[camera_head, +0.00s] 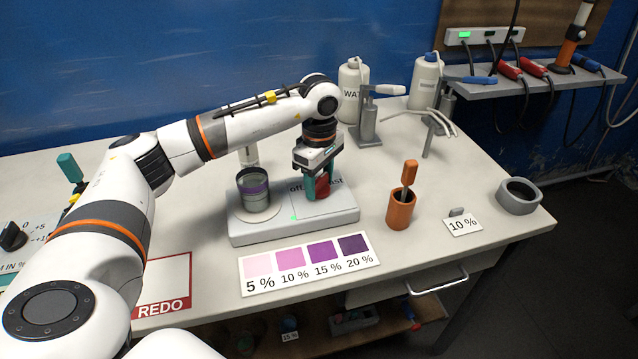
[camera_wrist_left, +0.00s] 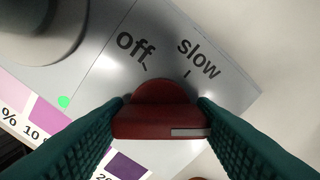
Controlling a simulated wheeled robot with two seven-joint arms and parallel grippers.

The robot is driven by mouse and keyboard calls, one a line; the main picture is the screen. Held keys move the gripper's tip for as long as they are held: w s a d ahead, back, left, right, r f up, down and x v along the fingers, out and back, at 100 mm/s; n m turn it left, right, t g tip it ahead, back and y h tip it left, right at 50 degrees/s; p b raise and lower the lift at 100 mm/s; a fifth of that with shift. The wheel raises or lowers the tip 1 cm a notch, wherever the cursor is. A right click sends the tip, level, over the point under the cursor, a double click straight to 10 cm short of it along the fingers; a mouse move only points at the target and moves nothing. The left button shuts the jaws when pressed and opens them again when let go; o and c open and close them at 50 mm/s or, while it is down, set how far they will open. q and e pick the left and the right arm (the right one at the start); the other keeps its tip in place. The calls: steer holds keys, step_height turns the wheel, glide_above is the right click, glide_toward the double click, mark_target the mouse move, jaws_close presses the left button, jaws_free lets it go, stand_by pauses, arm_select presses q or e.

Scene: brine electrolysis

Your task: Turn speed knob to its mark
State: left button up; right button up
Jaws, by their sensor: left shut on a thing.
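The red speed knob (camera_head: 322,188) is on the right part of the grey stirrer (camera_head: 262,233). My left gripper (camera_head: 316,184) reaches down over it, with its teal fingers on both sides. In the left wrist view the knob (camera_wrist_left: 158,120) sits between the fingertips, and the gripper (camera_wrist_left: 160,108) is shut on it. The labels "off" (camera_wrist_left: 134,44) and "slow" (camera_wrist_left: 199,58) show beyond the knob, each with a small tick. The other labels are mostly hidden. My right gripper is not in view.
A beaker (camera_head: 252,192) with purple liquid stands on the stirrer's left part. A colour card (camera_head: 308,264) lies in front. An orange cup (camera_head: 400,212) with a tool, a "10 %" card (camera_head: 462,223) and a grey ring (camera_head: 518,197) are to the right. Bottles and a stand are behind.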

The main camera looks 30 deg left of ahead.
mark_target(319, 179)
arm_select(q)
steer(key=shift+r+m+b, duration=0.1)
steer(key=shift+m+b, duration=0.2)
steer(key=shift+m, duration=0.6)
steer(key=o, duration=1)
step_height(319, 179, up, 12)
steer(key=shift+b, duration=0.3)
